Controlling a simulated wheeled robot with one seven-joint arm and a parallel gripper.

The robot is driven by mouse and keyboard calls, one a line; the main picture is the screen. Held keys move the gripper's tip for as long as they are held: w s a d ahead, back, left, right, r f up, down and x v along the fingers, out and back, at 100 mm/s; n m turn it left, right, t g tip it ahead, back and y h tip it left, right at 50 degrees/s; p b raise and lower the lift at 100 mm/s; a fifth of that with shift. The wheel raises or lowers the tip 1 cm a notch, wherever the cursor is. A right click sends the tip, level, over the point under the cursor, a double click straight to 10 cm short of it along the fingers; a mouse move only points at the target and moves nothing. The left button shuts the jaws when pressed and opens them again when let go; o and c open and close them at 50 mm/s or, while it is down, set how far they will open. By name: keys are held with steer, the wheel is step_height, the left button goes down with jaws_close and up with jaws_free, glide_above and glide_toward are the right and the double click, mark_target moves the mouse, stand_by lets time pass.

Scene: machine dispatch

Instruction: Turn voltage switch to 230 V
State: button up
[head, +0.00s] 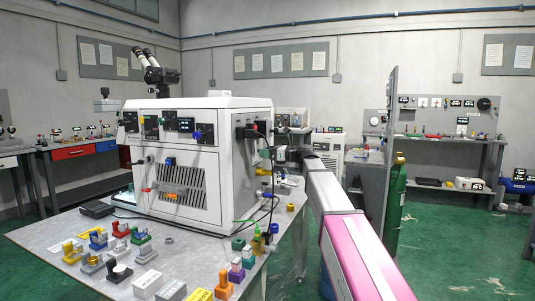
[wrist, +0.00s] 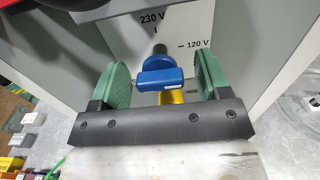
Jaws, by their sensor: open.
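The voltage switch is a blue knob (wrist: 160,78) with a wide bar-like grip, on a light panel (wrist: 188,22) of the white machine (head: 185,200). The panel is marked 230 V (wrist: 153,19) above the knob and 120 V (wrist: 193,44) to its upper right. The bar lies roughly level across the wrist view; which mark it is set to I cannot tell. My gripper (wrist: 162,72) is open, its green fingers on either side of the knob with gaps visible. In the head view my arm reaches to the machine's right side and the switch cannot be made out.
A yellow part (wrist: 172,97) shows just behind the knob. Cables (head: 270,185) hang along the machine's right side. Several coloured parts stand on the table (head: 45,238) in front of the machine. A green gas cylinder (head: 396,205) stands right of my arm.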

steer(key=c, duration=0.9)
steer(key=shift+n, duration=0.4)
steer(key=n, duration=0.8)
steer(key=shift+n, duration=0.3)
steer(key=n, duration=0.8)
steer(key=shift+n, duration=0.4)
